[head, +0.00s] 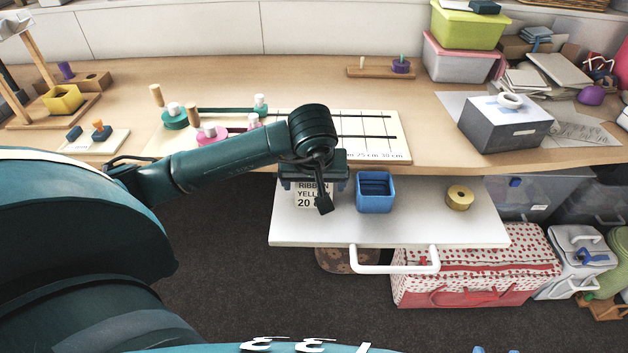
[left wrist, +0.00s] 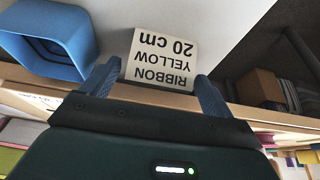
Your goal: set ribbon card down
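The ribbon card (head: 308,201) is white with black print reading "RIBBON YELLOW 20 cm". It is on the white pulled-out drawer shelf (head: 420,225), left of the blue square bin (head: 376,195). My left gripper (head: 314,184) is just above the card and hides part of it in the head view. In the left wrist view the card (left wrist: 160,60) is between the two spread fingers of my left gripper (left wrist: 155,75), with a gap visible on the left side. The gripper looks open. My right gripper is out of view.
A yellow ribbon roll (head: 459,198) sits on the shelf's right part. The wooden desk (head: 330,85) above carries a ruled measuring board (head: 397,150) and a grey box (head: 505,125). A white handle (head: 395,268) sticks out in front. A dotted red-and-white basket (head: 470,270) stands below.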

